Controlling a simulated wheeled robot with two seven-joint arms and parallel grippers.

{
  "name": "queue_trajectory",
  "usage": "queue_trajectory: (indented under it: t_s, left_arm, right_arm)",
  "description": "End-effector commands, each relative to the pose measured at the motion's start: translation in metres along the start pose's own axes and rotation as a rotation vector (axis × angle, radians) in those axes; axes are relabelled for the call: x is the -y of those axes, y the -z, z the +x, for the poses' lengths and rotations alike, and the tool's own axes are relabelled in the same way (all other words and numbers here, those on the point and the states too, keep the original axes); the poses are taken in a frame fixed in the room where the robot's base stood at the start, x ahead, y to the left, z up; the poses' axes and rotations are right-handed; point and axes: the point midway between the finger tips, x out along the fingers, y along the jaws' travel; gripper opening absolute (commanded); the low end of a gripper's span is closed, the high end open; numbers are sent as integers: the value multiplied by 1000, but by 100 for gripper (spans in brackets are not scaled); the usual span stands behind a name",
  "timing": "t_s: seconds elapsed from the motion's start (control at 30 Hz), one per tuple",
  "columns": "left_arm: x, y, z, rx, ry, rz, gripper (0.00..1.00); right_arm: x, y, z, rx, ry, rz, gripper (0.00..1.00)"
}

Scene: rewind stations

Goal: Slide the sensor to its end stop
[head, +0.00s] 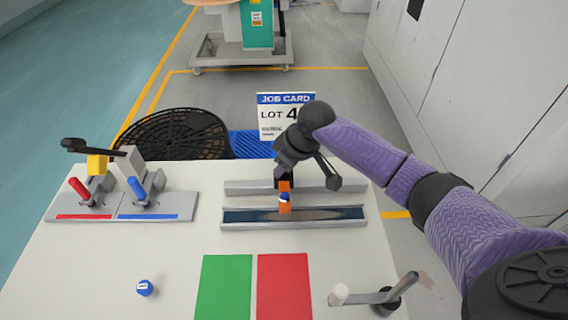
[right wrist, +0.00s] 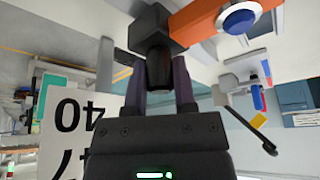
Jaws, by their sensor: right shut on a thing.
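The sensor is an orange block (head: 285,202) with a blue-and-white round cap, standing across the rails near the middle of their length. It also shows in the right wrist view (right wrist: 205,20), joined to a dark block (right wrist: 155,27). My right gripper (head: 285,174) is at the sensor's far side, shut on its dark part. In the right wrist view its fingers (right wrist: 160,80) lie either side of a dark stem below that block. The front rail (head: 335,213) has a dark strip, and the back rail (head: 240,187) is plain grey. My left gripper is not in view.
A job card (head: 286,112) stands behind the rails. A lever fixture with red (head: 79,189) and blue (head: 137,188) handles is at the left. Green (head: 222,287) and red (head: 284,287) mats, a blue cap (head: 145,288) and a crank (head: 375,297) are in front.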

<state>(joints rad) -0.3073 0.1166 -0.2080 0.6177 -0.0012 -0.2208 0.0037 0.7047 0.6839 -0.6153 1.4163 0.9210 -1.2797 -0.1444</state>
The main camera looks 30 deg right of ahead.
Motion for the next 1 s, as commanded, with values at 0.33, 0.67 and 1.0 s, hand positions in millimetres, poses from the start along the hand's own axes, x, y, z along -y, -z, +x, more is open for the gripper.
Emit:
queue_trajectory:
  t_s: [0.33,0.67,1.0]
  left_arm:
    - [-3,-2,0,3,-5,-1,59]
    - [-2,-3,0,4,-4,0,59]
    - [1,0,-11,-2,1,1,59]
  right_arm:
    - [0,0,0,0,-1,0,0]
    - [0,0,0,0,-1,0,0]
    - [22,29,9,-4,5,1,0]
